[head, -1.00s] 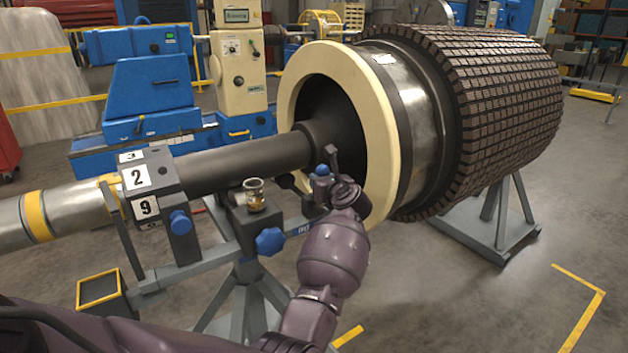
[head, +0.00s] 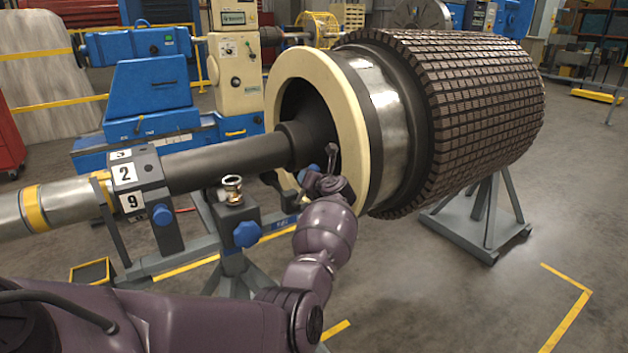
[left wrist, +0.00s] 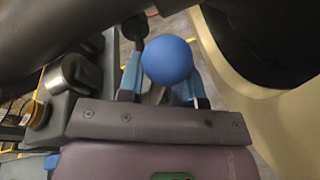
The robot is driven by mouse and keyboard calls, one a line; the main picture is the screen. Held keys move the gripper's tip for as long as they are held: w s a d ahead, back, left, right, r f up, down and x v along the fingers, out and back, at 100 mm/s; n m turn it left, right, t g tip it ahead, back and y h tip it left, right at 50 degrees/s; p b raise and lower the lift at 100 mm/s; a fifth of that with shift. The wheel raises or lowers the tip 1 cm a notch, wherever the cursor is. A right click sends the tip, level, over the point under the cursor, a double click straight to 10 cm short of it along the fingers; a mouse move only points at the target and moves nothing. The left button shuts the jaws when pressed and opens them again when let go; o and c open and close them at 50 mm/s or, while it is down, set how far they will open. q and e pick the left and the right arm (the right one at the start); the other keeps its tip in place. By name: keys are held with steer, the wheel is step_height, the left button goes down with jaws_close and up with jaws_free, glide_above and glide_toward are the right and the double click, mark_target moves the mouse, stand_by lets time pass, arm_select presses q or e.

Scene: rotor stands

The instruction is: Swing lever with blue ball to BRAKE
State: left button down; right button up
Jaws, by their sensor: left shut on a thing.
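My left gripper (head: 322,180) is at the near side of the cream ring, right of the shaft stand. In the left wrist view, the blue ball (left wrist: 168,60) sits between the two blue-padded fingers of the left gripper (left wrist: 163,88), which is shut on it. The lever below the ball is mostly hidden by the ball and gripper. In the head view the ball is largely covered by the gripper. A small label (head: 285,223) is on the stand's rail; I cannot read it, and no BRAKE mark is legible. My right gripper is not in view.
The cream ring (head: 354,150) of the big rotor (head: 480,100) is close to the right of my gripper. The dark shaft (head: 225,160) runs left. A blue knob (head: 247,234) and a small metal cup (head: 232,186) are on the stand. Floor at the right is open.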

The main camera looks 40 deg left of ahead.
arm_select(q)
steer(key=shift+w, duration=0.2)
steer(key=shift+m, duration=0.3)
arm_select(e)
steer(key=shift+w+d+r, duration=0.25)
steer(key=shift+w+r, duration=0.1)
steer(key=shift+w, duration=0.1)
arm_select(q)
steer(key=shift+d, duration=0.1)
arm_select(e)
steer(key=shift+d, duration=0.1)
arm_select(q)
steer(key=c, duration=1.2)
jaws_free()
steer(key=shift+c, duration=0.2)
steer(key=shift+o, duration=0.7)
steer(key=shift+w+f, duration=0.1)
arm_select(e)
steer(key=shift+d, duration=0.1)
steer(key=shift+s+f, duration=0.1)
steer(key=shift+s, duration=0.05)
arm_select(q)
steer(key=shift+d, duration=0.1)
